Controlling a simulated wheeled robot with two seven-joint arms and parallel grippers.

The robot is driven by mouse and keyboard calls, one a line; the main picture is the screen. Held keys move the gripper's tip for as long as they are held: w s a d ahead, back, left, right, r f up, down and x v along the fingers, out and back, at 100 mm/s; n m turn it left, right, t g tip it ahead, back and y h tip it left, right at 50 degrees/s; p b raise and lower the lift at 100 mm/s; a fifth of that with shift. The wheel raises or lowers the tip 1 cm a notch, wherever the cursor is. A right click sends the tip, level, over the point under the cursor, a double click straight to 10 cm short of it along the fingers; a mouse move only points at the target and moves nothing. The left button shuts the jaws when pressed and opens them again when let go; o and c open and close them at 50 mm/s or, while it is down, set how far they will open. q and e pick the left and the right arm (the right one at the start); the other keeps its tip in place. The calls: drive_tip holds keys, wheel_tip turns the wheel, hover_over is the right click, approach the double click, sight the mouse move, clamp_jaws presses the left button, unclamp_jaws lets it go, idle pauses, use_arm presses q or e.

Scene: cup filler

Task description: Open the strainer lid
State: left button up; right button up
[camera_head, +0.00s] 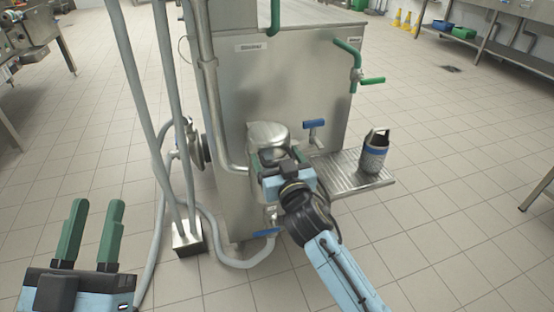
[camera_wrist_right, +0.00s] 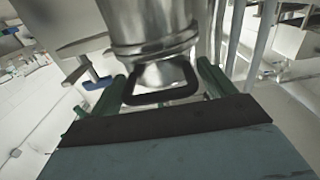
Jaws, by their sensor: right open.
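The strainer (camera_head: 267,132) is a steel cylinder on the front of the steel tank; it also shows in the wrist view (camera_wrist_right: 150,30). Its end facing my right gripper, apparently the lid (camera_wrist_right: 160,74), carries a dark looped handle (camera_wrist_right: 163,98). My right gripper (camera_head: 278,154) is at this end and hides much of it in the head view. Its green fingers stand apart, one on each side of the handle, and do not visibly grip it. My left gripper (camera_head: 97,203) is open and empty at the lower left, away from the tank.
A blue-handled valve (camera_head: 314,125) sits right of the strainer. A dark cup (camera_head: 374,153) stands on a grated steel shelf (camera_head: 342,178). A green-handled tap (camera_head: 356,74) is above. Grey hoses and pipes (camera_head: 165,110) run left of the tank.

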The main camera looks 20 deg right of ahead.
drive_tip(key=shift+c, duration=0.3)
drive_tip(key=c, duration=1)
